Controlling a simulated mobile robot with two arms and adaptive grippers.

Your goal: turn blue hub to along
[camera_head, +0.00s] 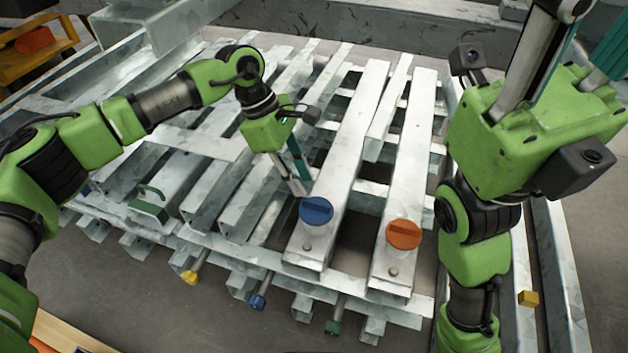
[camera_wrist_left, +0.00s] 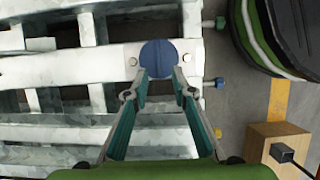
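The blue hub (camera_head: 316,210) is a round knob with a raised bar, on a pale metal beam (camera_head: 345,150) near its front end. In the left wrist view the hub (camera_wrist_left: 158,58) sits just beyond my fingertips, its bar seeming to run across the beam. My left gripper (camera_head: 304,193) points down at the hub from behind; it also shows in the left wrist view (camera_wrist_left: 160,80). Its fingers are apart, with the tips at the hub's near edge; contact is unclear. My right gripper (camera_head: 560,60) is raised at the right, its fingertips cut off by the frame.
An orange hub (camera_head: 404,234) is on the neighbouring beam to the right. A green handle (camera_head: 149,205) is on the left. Yellow (camera_head: 190,277), blue (camera_head: 258,301) and green (camera_head: 333,327) pegs stick out at the front. Gaps separate the stacked beams.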

